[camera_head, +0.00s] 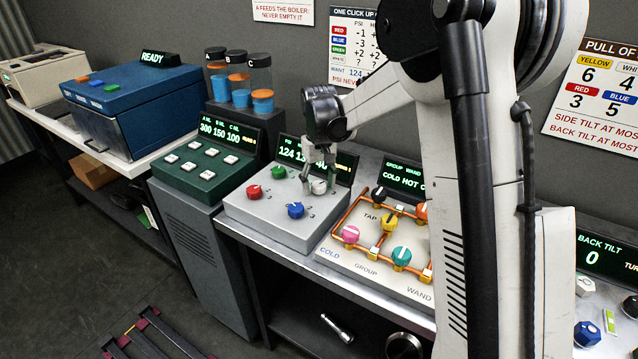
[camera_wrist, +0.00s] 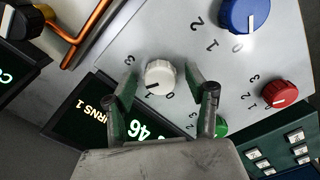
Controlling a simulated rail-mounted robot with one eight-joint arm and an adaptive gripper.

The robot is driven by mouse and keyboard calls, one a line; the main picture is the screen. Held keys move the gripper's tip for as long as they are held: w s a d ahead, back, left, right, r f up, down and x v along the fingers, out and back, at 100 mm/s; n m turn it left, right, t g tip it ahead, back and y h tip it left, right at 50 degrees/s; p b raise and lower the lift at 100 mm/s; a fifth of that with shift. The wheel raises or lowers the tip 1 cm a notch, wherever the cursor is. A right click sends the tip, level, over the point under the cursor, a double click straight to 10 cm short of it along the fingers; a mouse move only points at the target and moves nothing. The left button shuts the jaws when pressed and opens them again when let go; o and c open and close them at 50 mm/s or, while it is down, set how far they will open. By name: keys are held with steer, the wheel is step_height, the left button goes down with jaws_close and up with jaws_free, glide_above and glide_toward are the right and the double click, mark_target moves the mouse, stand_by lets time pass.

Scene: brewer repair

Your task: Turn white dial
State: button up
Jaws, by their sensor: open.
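The white dial (camera_head: 319,186) is on the grey control box (camera_head: 262,220), at its right rear beside the green display. In the wrist view the white dial (camera_wrist: 160,77) has a dark pointer line and printed numbers around it. My gripper (camera_head: 318,172) is above the dial, pointing down. In the wrist view its two fingers (camera_wrist: 166,90) are spread, one at each side of the dial, with gaps between them and it. Whether the fingertips are level with the dial I cannot tell. The display (camera_head: 290,152) behind is partly hidden by my gripper; "46" and "TURNS 1" show in the wrist view.
Red (camera_head: 254,192), green (camera_head: 279,172) and blue (camera_head: 296,210) dials share the box. A copper-pipe panel with colored knobs (camera_head: 390,222) stands to the right. A green panel with white buttons (camera_head: 207,170) stands to the left. Lidded cylinders (camera_head: 240,88) stand behind.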

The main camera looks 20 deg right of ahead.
mark_target(319, 185)
step_height(319, 185, up, 12)
stand_by(0.6)
steer(key=s+r+t, duration=0.2)
steer(key=s+r, duration=0.1)
steer(key=s, duration=0.6)
steer(key=s+r+t, duration=0.1)
steer(key=s+r, duration=0.2)
steer(key=s, duration=0.5)
steer(key=s+f+m+t, duration=0.1)
steer(key=s+f+t, duration=0.1)
steer(key=s, duration=0.6)
steer(key=s+f+t, duration=0.2)
steer(key=s+f, duration=0.2)
steer(key=s, duration=0.4)
steer(key=shift+s+m, duration=0.2)
steer(key=shift+m, duration=0.2)
stand_by(3.2)
